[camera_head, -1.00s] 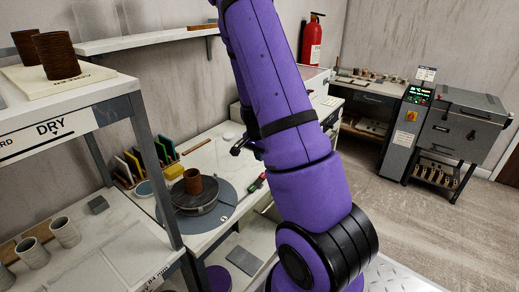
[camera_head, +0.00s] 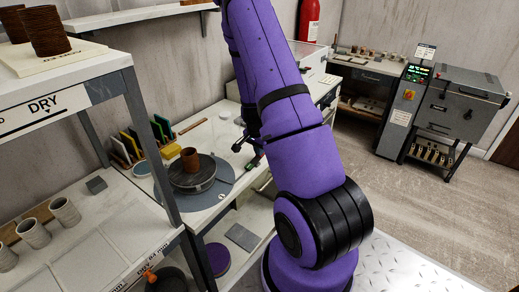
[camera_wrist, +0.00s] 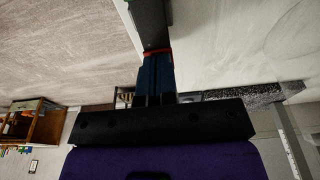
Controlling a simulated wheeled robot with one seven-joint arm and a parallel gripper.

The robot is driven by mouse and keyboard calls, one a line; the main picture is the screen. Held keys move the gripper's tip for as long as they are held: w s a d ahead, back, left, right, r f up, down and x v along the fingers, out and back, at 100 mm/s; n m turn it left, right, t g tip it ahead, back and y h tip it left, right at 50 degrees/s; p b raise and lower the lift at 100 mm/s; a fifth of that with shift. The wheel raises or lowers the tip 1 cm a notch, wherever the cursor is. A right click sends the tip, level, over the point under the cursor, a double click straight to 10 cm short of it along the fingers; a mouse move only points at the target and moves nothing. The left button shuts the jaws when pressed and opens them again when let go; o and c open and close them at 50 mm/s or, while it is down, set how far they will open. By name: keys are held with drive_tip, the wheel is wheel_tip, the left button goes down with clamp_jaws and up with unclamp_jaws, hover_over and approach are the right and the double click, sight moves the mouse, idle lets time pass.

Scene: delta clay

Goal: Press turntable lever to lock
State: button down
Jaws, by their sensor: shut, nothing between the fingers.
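The round grey turntable (camera_head: 205,184) sits on the white worktop with a brown clay cup (camera_head: 190,158) standing on it. A small lever-like part with a green section (camera_head: 256,161) is at the worktop edge, right of the turntable; its exact shape is unclear. My gripper (camera_head: 239,146) shows small and dark beside my purple arm, just above and left of that part. I cannot tell whether they touch. In the wrist view my gripper (camera_wrist: 155,65) is shut, its dark fingers together with a red band near their far end. No lever is clear there.
A DRY rack (camera_head: 45,106) with grey cups (camera_head: 33,233) stands at the left front. A kiln (camera_head: 455,110) is far right. Floor between is clear.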

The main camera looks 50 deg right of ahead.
drive_tip(key=shift+d, duration=0.1)
drive_tip(key=shift+d+f+y, duration=0.2)
drive_tip(key=shift+y, duration=0.4)
drive_tip(key=shift+d+f+y, duration=0.1)
drive_tip(key=shift+f+y, duration=0.1)
drive_tip(key=shift+y, duration=0.4)
drive_tip(key=shift+r, duration=0.15)
drive_tip(key=shift+r, duration=0.7)
wheel_tip(320, 180, up, 14)
drive_tip(key=d, duration=0.2)
drive_tip(key=shift+d, duration=0.2)
